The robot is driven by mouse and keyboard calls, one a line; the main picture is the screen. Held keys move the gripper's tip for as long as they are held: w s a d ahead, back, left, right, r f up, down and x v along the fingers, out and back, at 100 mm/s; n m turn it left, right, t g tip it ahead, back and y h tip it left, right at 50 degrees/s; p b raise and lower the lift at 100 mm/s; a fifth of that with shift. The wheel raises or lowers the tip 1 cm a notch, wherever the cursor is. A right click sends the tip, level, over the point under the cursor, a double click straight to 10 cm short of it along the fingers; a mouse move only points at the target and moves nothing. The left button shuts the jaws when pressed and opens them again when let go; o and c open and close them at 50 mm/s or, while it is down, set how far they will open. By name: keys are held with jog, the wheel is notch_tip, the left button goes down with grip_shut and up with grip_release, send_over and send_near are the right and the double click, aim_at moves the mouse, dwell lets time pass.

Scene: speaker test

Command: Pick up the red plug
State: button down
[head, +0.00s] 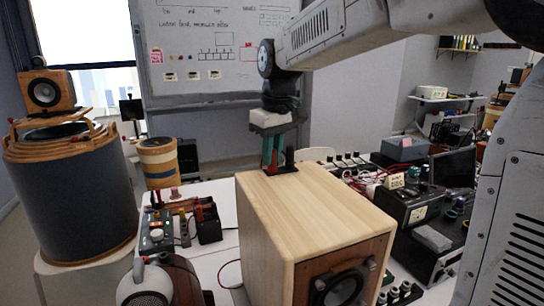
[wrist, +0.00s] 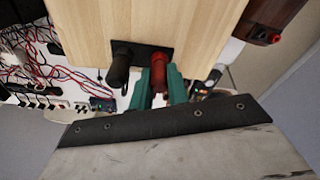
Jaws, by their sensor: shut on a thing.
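The red plug (wrist: 159,72) stands in a black terminal plate at the back edge of the wooden speaker box (wrist: 85,22). A black plug (wrist: 118,66) is beside it on the same plate. My gripper (wrist: 161,80) has green fingers on either side of the red plug and is shut on it. In the head view my gripper (head: 273,160) points down at the rear of the speaker box (head: 310,205), with a bit of the red plug (head: 281,158) showing by the fingers. The lower part of the plug is hard to make out there.
A mixer-like device (head: 157,232) and a dark box (head: 207,222) stand on the white table left of the speaker. Black equipment (head: 410,200) and red cables crowd the right. The space above the wooden box is clear.

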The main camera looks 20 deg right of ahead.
jog(key=shift+r, duration=0.1)
jog(key=shift+r, duration=0.5)
notch_tip(320, 180, up, 2)
jog(key=shift+r, duration=0.1)
jog(key=shift+s+d+r, duration=0.2)
jog(key=shift+s+d, duration=0.2)
jog(key=shift+s, duration=0.15)
jog(key=s+d+r, duration=0.1)
jog(key=s+d, duration=0.6)
jog(key=s, duration=0.5)
jog(key=shift+s+d+r, duration=0.15)
jog(key=shift+s+d, duration=0.1)
jog(key=shift+d, duration=0.05)
notch_tip(320, 180, up, 4)
jog(key=shift+f, duration=0.1)
